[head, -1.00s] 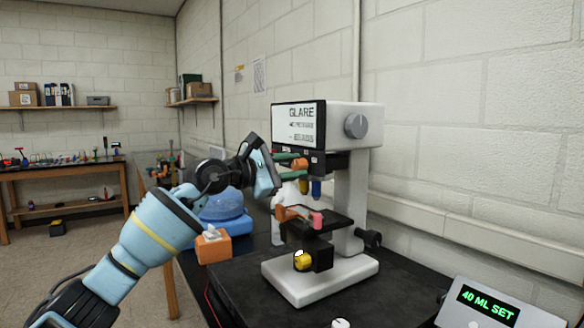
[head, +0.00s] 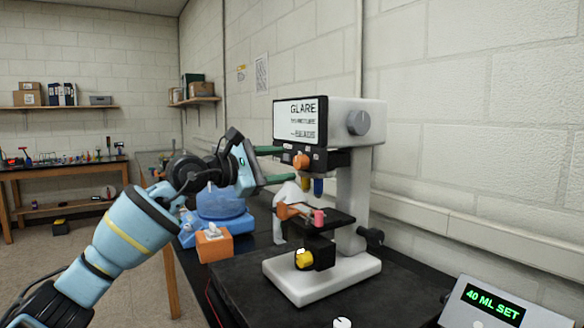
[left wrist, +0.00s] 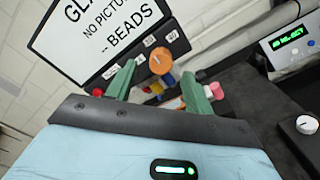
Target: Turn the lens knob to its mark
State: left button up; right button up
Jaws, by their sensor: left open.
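The white microscope (head: 350,190) stands on the black bench. Its orange lens knob (head: 301,161) sits on the dark block under the screen, with small number labels beside it, and coloured lenses (head: 318,186) hang below. My left gripper (head: 291,164) is open just left of the knob, one green finger higher and one lower. In the left wrist view the orange knob (left wrist: 160,60) shows beyond and between the two green fingertips, with a thin mark on its face. I cannot tell any contact. My right gripper is not in view.
The microscope screen (head: 300,122) reads GLARE, NO PICTURE, BEADS. A stage (head: 322,219) with orange and pink parts and a yellow knob (head: 304,259) sit below. A grey dial (head: 358,122), orange box (head: 214,245), blue device (head: 220,203) and readout box (head: 490,303) stand around.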

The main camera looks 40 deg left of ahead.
pick_arm(q)
jog(key=b+v, duration=0.1)
jog(key=v, duration=0.3)
dwell(0.3)
